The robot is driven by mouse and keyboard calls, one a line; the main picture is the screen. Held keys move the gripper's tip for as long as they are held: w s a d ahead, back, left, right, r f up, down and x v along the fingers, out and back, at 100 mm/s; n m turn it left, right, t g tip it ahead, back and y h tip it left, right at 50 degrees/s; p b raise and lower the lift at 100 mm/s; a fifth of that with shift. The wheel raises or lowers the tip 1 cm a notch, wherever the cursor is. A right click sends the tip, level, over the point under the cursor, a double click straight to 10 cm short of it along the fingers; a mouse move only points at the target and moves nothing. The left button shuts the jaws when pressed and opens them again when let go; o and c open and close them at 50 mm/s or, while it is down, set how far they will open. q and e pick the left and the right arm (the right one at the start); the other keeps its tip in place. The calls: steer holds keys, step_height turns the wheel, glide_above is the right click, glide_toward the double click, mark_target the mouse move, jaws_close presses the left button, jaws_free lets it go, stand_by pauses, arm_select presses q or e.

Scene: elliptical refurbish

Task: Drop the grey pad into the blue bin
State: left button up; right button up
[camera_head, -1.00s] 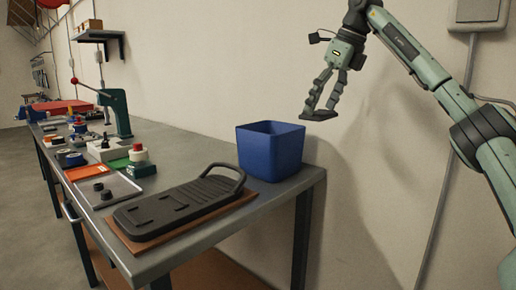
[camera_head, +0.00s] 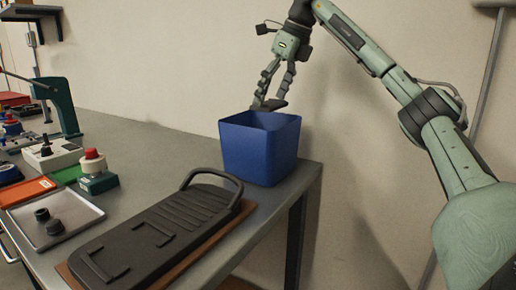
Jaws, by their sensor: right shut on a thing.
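The blue bin (camera_head: 262,152) stands open-topped at the right end of the workbench, near the wall. My right gripper (camera_head: 271,98) points down just above the bin's back rim. My left gripper is not in view.
A large black plate with a handle (camera_head: 160,232) lies on a brown board in front of the bin. A grey tray (camera_head: 75,207) with small black parts, a red-topped device (camera_head: 95,172) and a green press (camera_head: 62,105) stand to the left. The wall is close behind.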

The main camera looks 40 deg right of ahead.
steer(key=shift+f, duration=1.2)
steer(key=shift+w+f, duration=0.1)
steer(key=shift+f, duration=0.1)
steer(key=o, duration=1.3)
steer(key=shift+o, duration=0.2)
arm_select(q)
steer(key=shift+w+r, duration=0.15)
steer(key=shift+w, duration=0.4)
arm_select(e)
steer(key=v, duration=1.2)
